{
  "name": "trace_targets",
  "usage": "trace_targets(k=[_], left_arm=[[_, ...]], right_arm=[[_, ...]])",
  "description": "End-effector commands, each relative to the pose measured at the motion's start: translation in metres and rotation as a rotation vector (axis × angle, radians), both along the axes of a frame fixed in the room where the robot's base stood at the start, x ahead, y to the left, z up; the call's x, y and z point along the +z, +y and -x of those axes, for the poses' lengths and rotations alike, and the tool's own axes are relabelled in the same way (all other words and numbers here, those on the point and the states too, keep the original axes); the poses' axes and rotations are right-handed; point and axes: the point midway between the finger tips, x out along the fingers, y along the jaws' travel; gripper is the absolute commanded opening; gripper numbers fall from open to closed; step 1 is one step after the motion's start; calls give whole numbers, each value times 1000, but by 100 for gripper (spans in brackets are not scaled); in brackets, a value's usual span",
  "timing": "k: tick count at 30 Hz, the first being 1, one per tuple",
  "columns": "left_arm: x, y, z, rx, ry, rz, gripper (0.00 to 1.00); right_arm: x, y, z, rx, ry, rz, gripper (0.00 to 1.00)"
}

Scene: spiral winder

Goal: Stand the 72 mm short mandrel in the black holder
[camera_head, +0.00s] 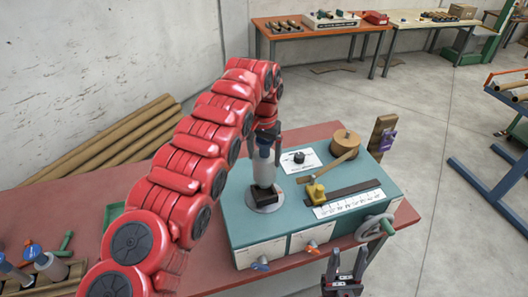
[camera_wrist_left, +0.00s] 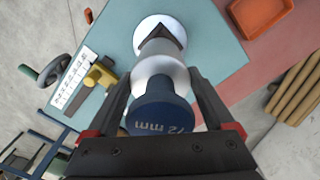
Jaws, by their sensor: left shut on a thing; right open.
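The 72 mm short mandrel (camera_head: 263,172) is a pale grey cylinder with a dark blue cap marked "72 mm" (camera_wrist_left: 160,115). My left gripper (camera_head: 266,138) is shut on it from above, with a finger on each side in the wrist view. The mandrel is upright over the black holder (camera_head: 268,194), which sits on a pale round disc on the teal machine. The holder's dark edge also shows beyond the mandrel in the left wrist view (camera_wrist_left: 172,35). I cannot tell whether the mandrel's foot is seated or just above. My right gripper (camera_head: 343,270) is open and empty at the bottom.
The teal winder (camera_head: 240,228) carries a yellow clamp (camera_head: 316,194), a scale strip (camera_head: 348,203), a wooden drum (camera_head: 345,142) and a handwheel (camera_head: 374,227). Other mandrels (camera_head: 48,266) stand in a wooden rack at lower left. Brown tubes (camera_head: 120,138) lie behind the red table.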

Motion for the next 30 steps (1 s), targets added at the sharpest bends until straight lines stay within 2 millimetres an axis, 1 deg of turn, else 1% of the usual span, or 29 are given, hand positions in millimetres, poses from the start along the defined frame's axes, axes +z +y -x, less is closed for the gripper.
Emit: trace_targets(k=[8, 16, 18, 30], left_arm=[[-15, 0, 0, 0, 0, 0, 0], [-28, 0, 0, 1, -1, 0, 0], [-34, 0, 0, 1, -1, -1, 0], [-53, 1, 0, 1, -1, -1, 0]], right_arm=[[-4, 0, 0, 0, 0, 0, 50], [3, 0, 0, 0, 0, 0, 50], [-2, 0, 0, 0, 0, 0, 50], [-12, 0, 0, 0, 0, 0, 50]])
